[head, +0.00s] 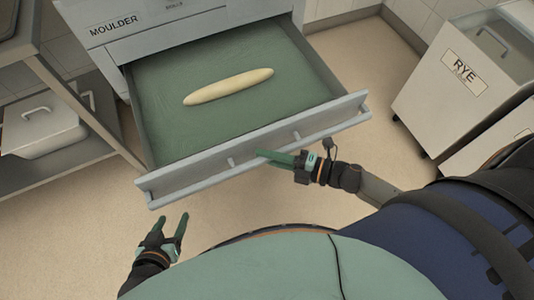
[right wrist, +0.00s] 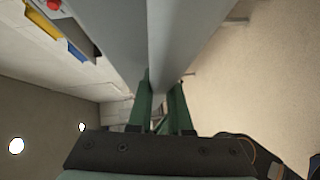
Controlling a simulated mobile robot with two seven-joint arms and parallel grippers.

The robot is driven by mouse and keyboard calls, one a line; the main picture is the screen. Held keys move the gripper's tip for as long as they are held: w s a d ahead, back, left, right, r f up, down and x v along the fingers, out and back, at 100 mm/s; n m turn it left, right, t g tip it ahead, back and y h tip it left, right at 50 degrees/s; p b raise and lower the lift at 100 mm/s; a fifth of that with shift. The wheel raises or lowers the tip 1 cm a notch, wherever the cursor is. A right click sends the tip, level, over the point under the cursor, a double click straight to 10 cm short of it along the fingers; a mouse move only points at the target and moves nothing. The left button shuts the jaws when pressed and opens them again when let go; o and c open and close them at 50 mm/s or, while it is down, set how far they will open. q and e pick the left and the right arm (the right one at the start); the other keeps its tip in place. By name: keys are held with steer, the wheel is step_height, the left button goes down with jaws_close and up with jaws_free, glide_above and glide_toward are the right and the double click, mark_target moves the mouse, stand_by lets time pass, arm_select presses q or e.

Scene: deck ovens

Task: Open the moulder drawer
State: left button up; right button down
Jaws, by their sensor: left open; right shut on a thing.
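The moulder drawer (head: 155,138) is pulled out of the grey cabinet labelled MOULDER (head: 112,25) in the head view. A long pale dough piece (head: 228,86) lies on its green floor. A bar handle (head: 190,177) runs along the drawer front. My right gripper (head: 268,156) is at the handle, right of its middle, shut on it. In the right wrist view the green fingers (right wrist: 157,108) are on either side of the grey bar. My left gripper (head: 173,222) is open and empty, below and apart from the drawer's left front corner.
A metal shelf rack (head: 85,160) with a lidded white container (head: 42,130) stands on the left. A bin labelled RYE (head: 440,100) stands on the right, with another bin (head: 500,150) beside it. Tan floor shows between the drawer and the bins.

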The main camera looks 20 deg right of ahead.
steer(key=c, duration=0.8)
jaws_free()
steer(key=shift+c, duration=0.2)
steer(key=shift+d, duration=0.1)
steer(key=v, duration=1.2)
steer(key=shift+s+p, duration=0.2)
steer(key=shift+p, duration=0.25)
steer(key=shift+d+r, duration=0.1)
